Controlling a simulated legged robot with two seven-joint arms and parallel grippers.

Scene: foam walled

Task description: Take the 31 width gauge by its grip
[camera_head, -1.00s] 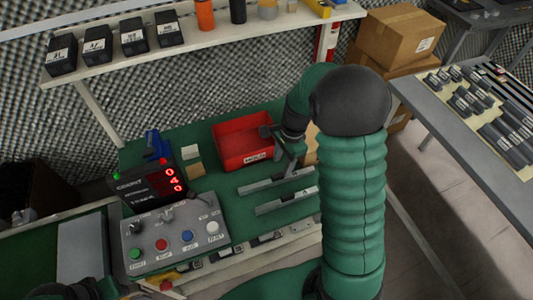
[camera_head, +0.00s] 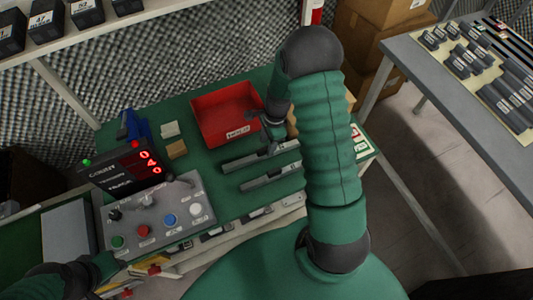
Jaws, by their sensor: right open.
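Several dark grey gauge blocks with pale labels (camera_head: 510,95) lie on a cream board on the right table. Their numbers are too small to read, so I cannot tell which is the 31 width gauge. My right gripper (camera_head: 270,135) is open over the green bench, beside the right side of the red tray (camera_head: 216,97) and above two grey bars (camera_head: 262,155). It is far to the left of the gauge blocks. My left arm shows dark at the lower left, and its fingertips are not clear.
A control box with coloured buttons (camera_head: 150,222) and a counter with red digits (camera_head: 125,165) stand on the bench's left. Cardboard boxes (camera_head: 375,60) are stacked behind. A floor gap separates the bench from the right table (camera_head: 450,105). A shelf runs along the upper left.

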